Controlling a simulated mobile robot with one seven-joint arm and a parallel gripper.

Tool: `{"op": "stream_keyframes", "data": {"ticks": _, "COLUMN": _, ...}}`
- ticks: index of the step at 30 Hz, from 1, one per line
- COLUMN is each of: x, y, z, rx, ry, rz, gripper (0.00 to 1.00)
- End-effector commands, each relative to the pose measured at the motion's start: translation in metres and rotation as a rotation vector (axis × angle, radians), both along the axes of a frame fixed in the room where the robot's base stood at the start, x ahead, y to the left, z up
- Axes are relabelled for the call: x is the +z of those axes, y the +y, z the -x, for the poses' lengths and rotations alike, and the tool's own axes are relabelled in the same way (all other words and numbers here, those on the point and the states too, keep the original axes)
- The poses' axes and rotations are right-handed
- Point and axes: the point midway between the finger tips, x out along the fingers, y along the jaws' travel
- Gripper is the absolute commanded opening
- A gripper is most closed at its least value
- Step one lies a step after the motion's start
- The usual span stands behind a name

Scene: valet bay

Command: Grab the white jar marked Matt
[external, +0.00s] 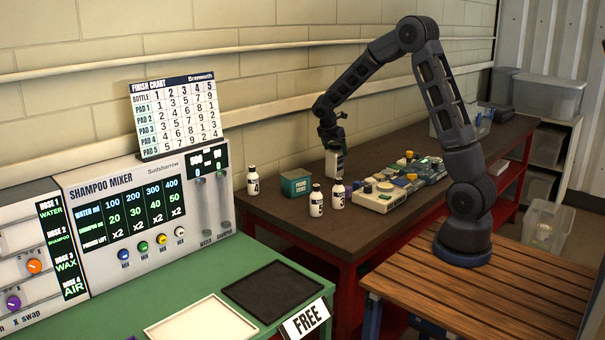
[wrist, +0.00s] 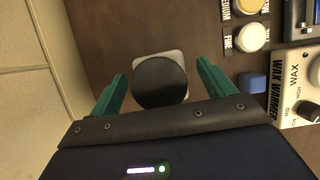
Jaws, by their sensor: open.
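A white, squarish jar with a round black lid (wrist: 160,84) stands on the dark brown bench, seen from above in the wrist view. In the external view the white jar (external: 331,164) is directly below my gripper (external: 331,138). No Matt marking is readable on it from here. My gripper's two teal fingers (wrist: 161,72) are open, one on each side of the lid in the wrist view, with visible gaps. Nothing is held. How far down the jar the fingertips reach cannot be told.
A green tin (external: 296,183) and several numbered white bottles (external: 317,200) stand left of the jar. On its right are a wax warmer (wrist: 293,105), a small blue block (wrist: 252,83) and round pots in a labelled holder (wrist: 250,38). The wall runs close behind.

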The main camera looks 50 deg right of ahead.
Motion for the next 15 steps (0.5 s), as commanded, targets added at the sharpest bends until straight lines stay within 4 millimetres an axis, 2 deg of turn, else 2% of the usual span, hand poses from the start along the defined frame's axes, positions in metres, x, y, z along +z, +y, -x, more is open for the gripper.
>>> {"op": "stream_keyframes", "data": {"ticks": 4, "x": -0.017, "y": -0.007, "z": 0.000, "rx": 0.001, "ry": 0.001, "rz": 0.001, "gripper": 0.82}}
{"op": "stream_keyframes", "data": {"ticks": 11, "x": -0.019, "y": -0.008, "z": 0.000, "rx": 0.000, "ry": 0.000, "rz": 0.001, "gripper": 0.82}}
{"op": "stream_keyframes", "data": {"ticks": 15, "x": -0.019, "y": -0.008, "z": 0.000, "rx": 0.000, "ry": 0.000, "rz": 0.001, "gripper": 0.58}}
